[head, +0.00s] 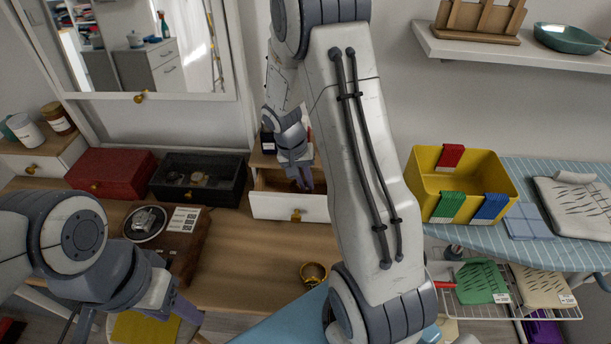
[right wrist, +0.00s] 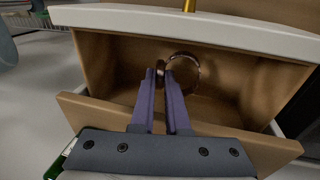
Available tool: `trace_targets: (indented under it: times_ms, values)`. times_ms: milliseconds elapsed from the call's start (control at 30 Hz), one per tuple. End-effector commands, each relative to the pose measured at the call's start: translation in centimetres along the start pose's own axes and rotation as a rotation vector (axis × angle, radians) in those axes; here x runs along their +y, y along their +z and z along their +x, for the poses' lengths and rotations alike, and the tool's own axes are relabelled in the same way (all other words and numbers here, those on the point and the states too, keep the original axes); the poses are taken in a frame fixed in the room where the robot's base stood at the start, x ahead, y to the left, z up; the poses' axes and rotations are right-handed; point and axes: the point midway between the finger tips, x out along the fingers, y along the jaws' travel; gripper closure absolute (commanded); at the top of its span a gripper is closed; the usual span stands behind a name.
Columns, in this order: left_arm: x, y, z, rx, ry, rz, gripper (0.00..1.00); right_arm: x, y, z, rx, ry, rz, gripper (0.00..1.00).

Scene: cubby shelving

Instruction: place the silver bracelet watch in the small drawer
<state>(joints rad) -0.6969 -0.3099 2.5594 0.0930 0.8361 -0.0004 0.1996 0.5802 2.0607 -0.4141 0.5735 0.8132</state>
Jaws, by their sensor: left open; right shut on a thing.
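The small drawer (head: 272,206) with a white front and gold knob is pulled open at the back of the wooden table. My right gripper (head: 303,184) reaches down into it. In the right wrist view, the right gripper (right wrist: 168,76) is shut on a round metal band, apparently the silver bracelet watch (right wrist: 191,58), inside the drawer's wooden walls. Whether the watch touches the drawer floor is hard to tell. My left gripper (head: 178,305) is open and empty at the lower left, in front of the table.
A black box (head: 222,200) holding watches and a red box (head: 112,174) stand left of the drawer. A silver watch (head: 147,221) lies on a round stand nearby. A gold bangle (head: 313,273) lies on the table front. A yellow bin (head: 425,182) stands to the right.

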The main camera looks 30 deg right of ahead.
Motion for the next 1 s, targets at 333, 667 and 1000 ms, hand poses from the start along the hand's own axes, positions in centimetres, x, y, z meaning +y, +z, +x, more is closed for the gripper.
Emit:
trace_targets:
  times_ms: [333,667,1000]
  values:
    - [0.1,0.0,-0.9,-0.001,0.000,0.000,0.48,-0.4,-0.2,1.6,-0.065,-0.003,-0.016,1.00]
    - [0.0,0.0,-0.6,-0.001,0.000,0.000,0.48,-0.5,-0.2,1.9,-0.064,-0.002,-0.016,0.79]
    - [0.1,0.0,-0.7,-0.001,0.000,0.000,0.48,-0.5,-0.1,1.8,-0.065,-0.002,-0.016,0.57]
